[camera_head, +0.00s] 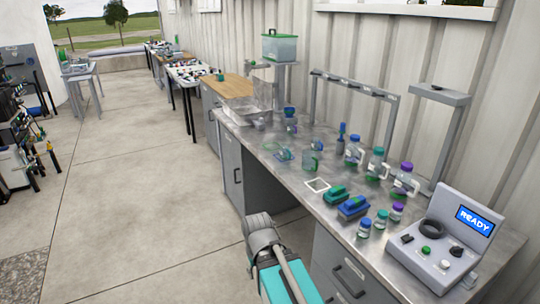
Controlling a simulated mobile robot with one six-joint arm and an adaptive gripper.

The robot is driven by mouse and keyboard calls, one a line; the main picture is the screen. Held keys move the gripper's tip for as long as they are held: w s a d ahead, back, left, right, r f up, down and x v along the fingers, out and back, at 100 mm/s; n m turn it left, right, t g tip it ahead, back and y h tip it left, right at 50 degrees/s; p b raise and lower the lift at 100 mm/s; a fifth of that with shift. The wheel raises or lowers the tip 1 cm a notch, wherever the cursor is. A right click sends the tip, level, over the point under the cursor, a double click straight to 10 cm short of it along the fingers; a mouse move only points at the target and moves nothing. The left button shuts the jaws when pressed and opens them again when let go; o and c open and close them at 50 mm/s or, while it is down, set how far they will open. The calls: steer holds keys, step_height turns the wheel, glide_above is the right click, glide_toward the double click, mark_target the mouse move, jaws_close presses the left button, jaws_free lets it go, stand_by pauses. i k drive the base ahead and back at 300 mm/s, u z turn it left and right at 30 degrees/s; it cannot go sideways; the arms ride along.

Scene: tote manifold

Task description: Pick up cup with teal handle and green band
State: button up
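Several small clear cups stand on the grey metal bench (262,150). One clear cup (312,160) near the bench's front edge shows green on it. Another clear cup (283,153) to its left shows blue and green. The cups are too small and blurred to tell which has a teal handle with a green band. My arm's grey joint and teal link show at the bottom centre, in front of the bench. My gripper's fingers are not in view.
Bottles with blue, green and purple lids (376,164) stand toward the back right. Green and blue boxes (352,207), small lidded jars (381,219) and a grey console reading READY (445,245) are on the right. A grey rack (391,115) stands behind.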

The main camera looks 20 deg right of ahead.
mark_target(285, 152)
steer(key=u, duration=1.45)
steer(key=i, duration=2.35)
steer(key=z, duration=0.9)
